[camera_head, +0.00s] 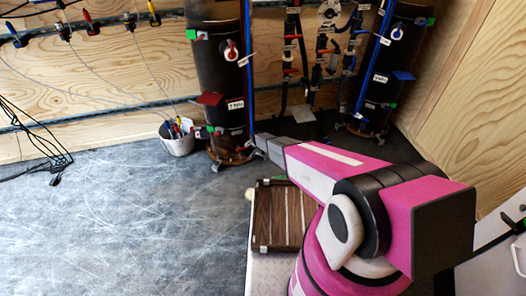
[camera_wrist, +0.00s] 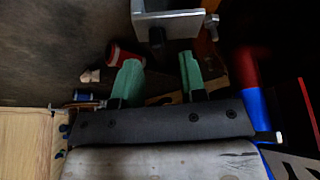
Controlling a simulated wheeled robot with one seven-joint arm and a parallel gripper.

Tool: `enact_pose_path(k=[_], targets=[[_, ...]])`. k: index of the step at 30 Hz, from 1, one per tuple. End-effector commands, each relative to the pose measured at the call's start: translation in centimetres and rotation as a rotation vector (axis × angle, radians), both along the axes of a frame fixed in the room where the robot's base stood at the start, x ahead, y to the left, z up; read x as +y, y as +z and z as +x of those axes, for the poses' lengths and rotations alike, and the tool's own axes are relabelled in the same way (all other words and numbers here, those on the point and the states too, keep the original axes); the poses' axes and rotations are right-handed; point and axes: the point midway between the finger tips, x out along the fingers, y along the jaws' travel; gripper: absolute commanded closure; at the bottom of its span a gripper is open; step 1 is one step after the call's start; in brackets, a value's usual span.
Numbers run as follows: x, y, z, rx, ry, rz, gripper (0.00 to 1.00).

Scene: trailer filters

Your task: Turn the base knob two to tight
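My gripper (camera_wrist: 158,62) shows two green fingers in the wrist view, set apart with no object clearly held between them. In the head view my gripper (camera_head: 262,143) is low beside the foot of the left dark cylinder (camera_head: 222,75), at its right side. Small fittings at that foot are partly hidden by my gripper, and I cannot tell which one is base knob two. In the wrist view a red and white part (camera_wrist: 124,57) lies behind the left finger. A silver bracket (camera_wrist: 170,22) with a bolt is just beyond the fingertips.
A second dark cylinder (camera_head: 385,85) stands at the right, with hoses and valves (camera_head: 328,45) between the two. A white bucket (camera_head: 178,142) with tools stands left of the near cylinder. A brown slatted box (camera_head: 283,215) is beside my arm.

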Motion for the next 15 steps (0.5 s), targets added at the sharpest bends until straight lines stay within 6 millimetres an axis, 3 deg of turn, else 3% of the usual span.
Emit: enact_pose_path(k=[9,15], targets=[[0.7,5.8,-2.4,0.000,0.000,0.000,0.62],[1.1,7.7,-3.1,0.001,-0.002,-0.001,0.62]])
